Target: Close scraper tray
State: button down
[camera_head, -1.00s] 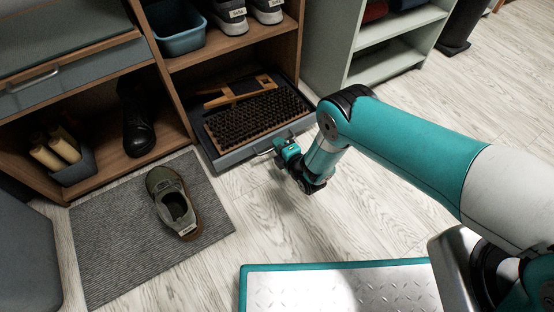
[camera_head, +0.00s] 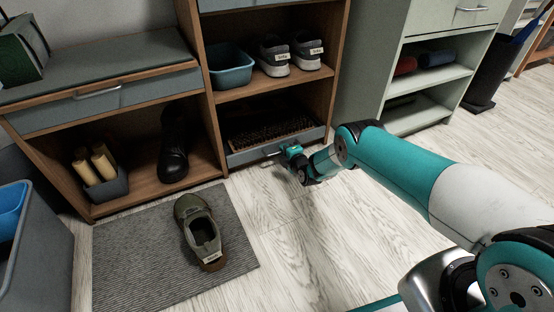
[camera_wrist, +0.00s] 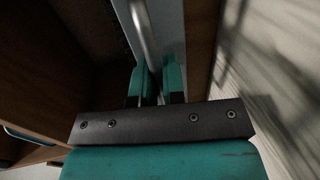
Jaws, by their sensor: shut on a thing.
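The scraper tray (camera_head: 246,157) is a grey pull-out tray at the bottom of the wooden shelf unit, with a dark bristled brush mat (camera_head: 270,131) in it. Its front sits about level with the cabinet's front edge. My gripper (camera_head: 284,151) is at the tray's front. In the wrist view my teal fingers (camera_wrist: 156,84) are on either side of the metal bar handle (camera_wrist: 146,38), shut on it. The exact contact at the fingertips is partly hidden. The tray's back is in shadow inside the compartment.
Above the tray, a shelf holds a blue bin (camera_head: 231,68) and grey sneakers (camera_head: 290,55). A black boot (camera_head: 174,150) stands in the left compartment. A green shoe (camera_head: 200,232) lies on the grey mat (camera_head: 130,262). A pale green cabinet (camera_head: 372,60) stands right. Floor before the tray is clear.

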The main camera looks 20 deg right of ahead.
jog(key=shift+w, duration=0.2)
jog(key=c, duration=1.2)
grip_release()
jog(key=shift+c, duration=0.2)
jog(key=shift+s+d+r+p, duration=0.1)
jog(key=shift+s+r+p, duration=0.2)
jog(key=shift+s+p, duration=0.3)
jog(key=p+v, duration=1.4)
jog(key=v, duration=0.2)
